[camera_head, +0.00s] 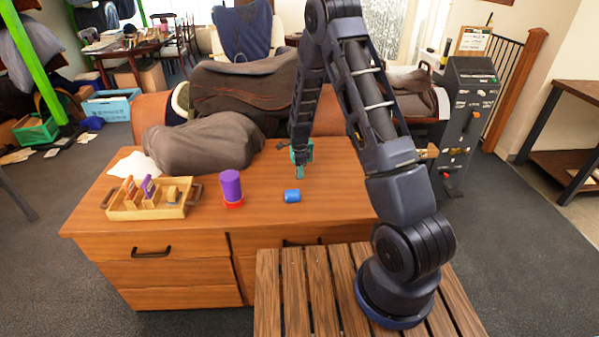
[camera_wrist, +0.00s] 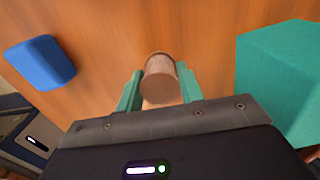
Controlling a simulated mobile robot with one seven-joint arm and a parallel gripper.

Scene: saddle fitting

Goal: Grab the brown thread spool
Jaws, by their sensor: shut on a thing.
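The brown thread spool (camera_wrist: 160,80) is a short brown cylinder, seen in the wrist view with its round end toward the camera. It sits between the two green fingers of my gripper (camera_wrist: 159,88), which are shut on it. In the head view my gripper (camera_head: 299,172) points down at the right part of the wooden desk top (camera_head: 335,180). The spool cannot be made out there. In the wrist view the spool is over the wood surface; whether it touches it I cannot tell.
A teal block (camera_wrist: 285,80) stands close on the other side. A purple cylinder (camera_head: 231,186) on a red base and a wooden tray (camera_head: 120,212) are farther left. A dark saddle (camera_head: 245,95) lies behind.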

